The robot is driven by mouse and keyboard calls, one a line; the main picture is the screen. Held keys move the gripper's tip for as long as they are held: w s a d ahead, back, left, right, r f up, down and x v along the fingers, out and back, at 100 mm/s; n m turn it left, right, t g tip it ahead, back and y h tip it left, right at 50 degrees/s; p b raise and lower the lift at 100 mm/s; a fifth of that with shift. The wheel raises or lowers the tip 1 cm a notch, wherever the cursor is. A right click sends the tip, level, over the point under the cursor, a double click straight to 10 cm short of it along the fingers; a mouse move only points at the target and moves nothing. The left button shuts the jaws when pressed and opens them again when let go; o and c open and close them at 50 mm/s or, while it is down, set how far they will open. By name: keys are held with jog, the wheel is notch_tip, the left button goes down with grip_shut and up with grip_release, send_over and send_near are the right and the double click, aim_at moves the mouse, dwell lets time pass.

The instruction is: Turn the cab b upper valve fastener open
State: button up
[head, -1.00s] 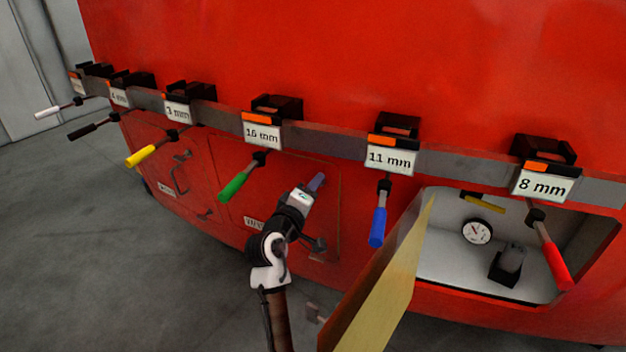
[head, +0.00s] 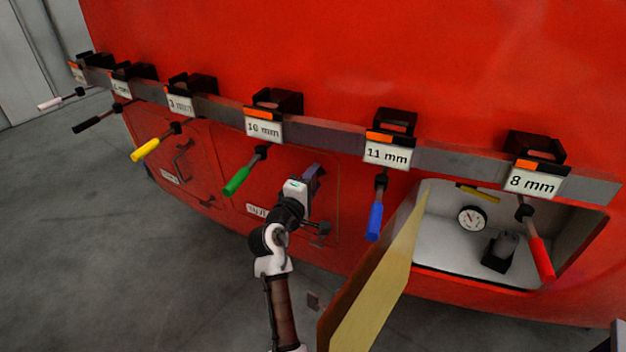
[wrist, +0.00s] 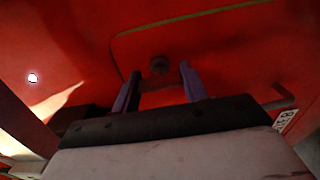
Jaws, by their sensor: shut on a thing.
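My gripper (head: 314,174) is at the upper part of a closed red panel door (head: 330,195) in the red cab front. Its purple fingers show at the left and right in the wrist view (wrist: 162,70). In the head view the gripper hides the fastener. Whether the fastener is turned cannot be told.
A rail above carries tools with coloured handles, including green (head: 236,181), blue (head: 374,222) and red (head: 541,260). An open door (head: 380,285) stands out to the right, beside a compartment with a gauge (head: 472,219). Grey floor (head: 120,270) is free at left.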

jog(key=o, duration=1)
jog(key=b+v, duration=0.4)
jog(key=v, duration=1)
jog(key=shift+w, duration=0.1)
